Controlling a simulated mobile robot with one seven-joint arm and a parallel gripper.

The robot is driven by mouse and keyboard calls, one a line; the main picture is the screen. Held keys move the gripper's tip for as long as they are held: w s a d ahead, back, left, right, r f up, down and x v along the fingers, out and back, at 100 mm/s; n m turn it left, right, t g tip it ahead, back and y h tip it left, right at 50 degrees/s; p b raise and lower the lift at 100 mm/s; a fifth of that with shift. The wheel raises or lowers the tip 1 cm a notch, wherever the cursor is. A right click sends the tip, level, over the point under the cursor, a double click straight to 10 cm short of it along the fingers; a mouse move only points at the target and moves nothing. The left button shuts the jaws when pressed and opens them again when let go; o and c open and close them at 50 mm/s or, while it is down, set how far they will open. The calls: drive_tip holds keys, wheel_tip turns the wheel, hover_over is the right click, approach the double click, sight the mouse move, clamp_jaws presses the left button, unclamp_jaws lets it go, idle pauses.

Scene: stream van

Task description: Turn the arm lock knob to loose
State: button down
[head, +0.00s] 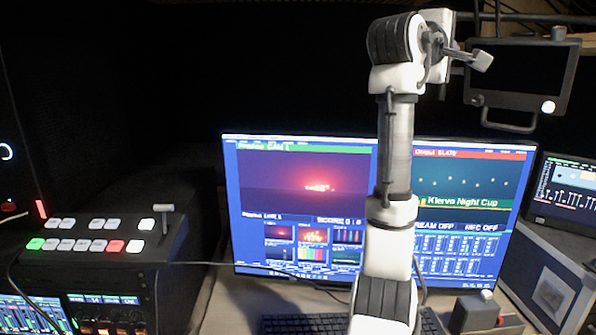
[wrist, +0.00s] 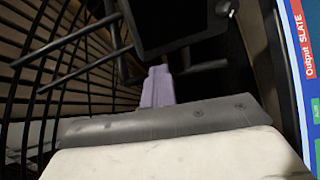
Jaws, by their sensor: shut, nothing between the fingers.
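My gripper (head: 482,61) is raised at the upper right in the head view, just left of a small dark monitor (head: 525,75). Its pale fingers show in the wrist view (wrist: 158,88), closed together and empty. I cannot identify the arm lock knob for certain. A grey cylindrical piece (head: 558,33) stands at the monitor's top edge, and a pale round knob (head: 548,107) is at its lower right corner. No setting mark is readable on either. The wrist view shows the dark panel (wrist: 165,22) just beyond the fingertips.
A bar handle (head: 508,124) hangs under the small monitor. A wide screen (head: 300,190) stands behind my arm. A switcher with lit buttons (head: 95,235) is at the left. A black wire rack (wrist: 50,75) fills the wrist view's left side. Another screen (head: 565,195) stands at the right.

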drive_tip(key=shift+a+r, duration=0.1)
drive_tip(key=shift+r, duration=0.05)
drive_tip(key=shift+s, duration=0.1)
idle(0.3)
drive_tip(key=shift+s+b+v, duration=0.2)
drive_tip(key=shift+b+v, duration=1)
drive_tip(key=shift+v, duration=1.7)
drive_tip(key=shift+d, duration=0.2)
